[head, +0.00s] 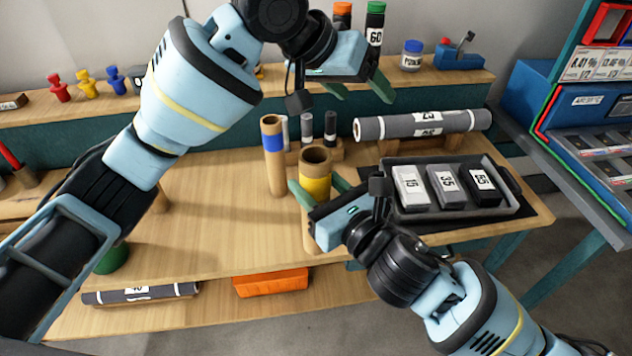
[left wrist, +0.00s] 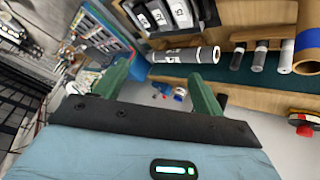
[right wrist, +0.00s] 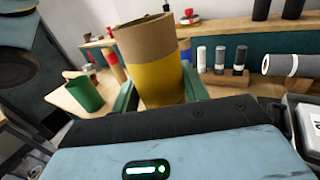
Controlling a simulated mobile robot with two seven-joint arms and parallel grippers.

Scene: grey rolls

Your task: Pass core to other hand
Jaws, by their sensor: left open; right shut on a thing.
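A brown cardboard core with a yellow band (head: 315,184) is upright in my right gripper (head: 318,195), near the table's front edge. In the right wrist view the core (right wrist: 155,75) stands between the green fingers, which are shut on it. My left gripper (head: 358,90) is open and empty, above and behind the core, over the back of the table. In the left wrist view its green fingers (left wrist: 160,90) are spread with nothing between them.
A blue-banded core (head: 272,160) stands just left of the held one. A grey roll (head: 425,123) lies on a wooden cradle behind. A dark tray (head: 450,212) with labelled blocks is at the right.

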